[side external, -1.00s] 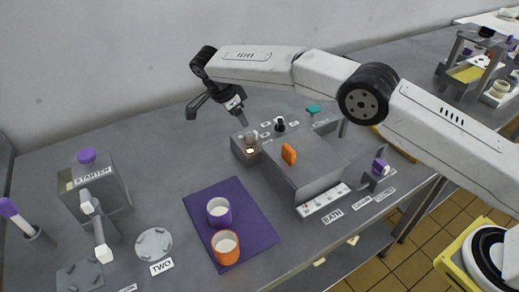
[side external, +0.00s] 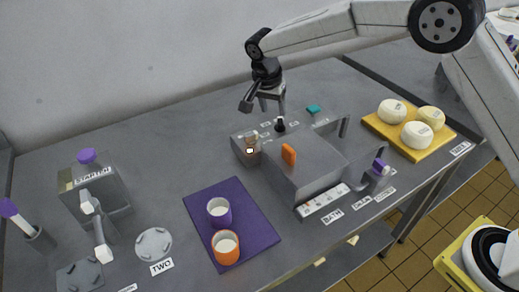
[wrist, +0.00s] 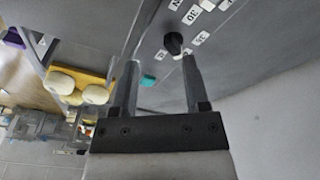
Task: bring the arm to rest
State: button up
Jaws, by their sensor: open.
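My gripper (side external: 272,108) is open and empty in the side external view, pointing down above the back of the bath unit (side external: 312,168). In the wrist view my gripper (wrist: 155,75) shows two spread fingers with nothing between them. A black knob (wrist: 173,42) shows beyond the fingertips, near the right one. The same black knob (side external: 280,125) stands just below the fingers in the side external view; I cannot tell whether they touch it.
A purple mat (side external: 255,225) holds a purple cup (side external: 219,212) and an orange cup (side external: 226,247). A yellow board (side external: 440,145) with white rounds lies at the right. A starter box (side external: 95,190) stands left. The back-left table is clear.

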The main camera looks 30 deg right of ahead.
jog(key=s+d+n, duration=0.2)
jog(key=s, duration=0.1)
jog(key=s+d+n+y, duration=0.1)
jog(key=s+d+n, duration=0.1)
jog(key=s, duration=0.2)
jog(key=s+d+n, duration=0.2)
jog(key=s+d, duration=0.1)
jog(key=s, duration=0.1)
jog(key=shift+s+r+t+y, duration=0.15)
jog(key=shift+r+t+y, duration=0.2)
jog(key=shift+t+y, duration=0.05)
jog(key=s+d+f+n, duration=0.1)
jog(key=s+d+n, duration=0.1)
jog(key=s, duration=0.6)
jog(key=s+d+f+n+t, duration=0.1)
jog(key=s+d+n, duration=0.1)
jog(key=s, duration=0.5)
jog(key=shift+s+d+n+y, duration=0.15)
jog(key=shift+s+n+y, duration=0.2)
jog(key=shift+n, duration=0.25)
jog(key=shift+f, duration=0.1)
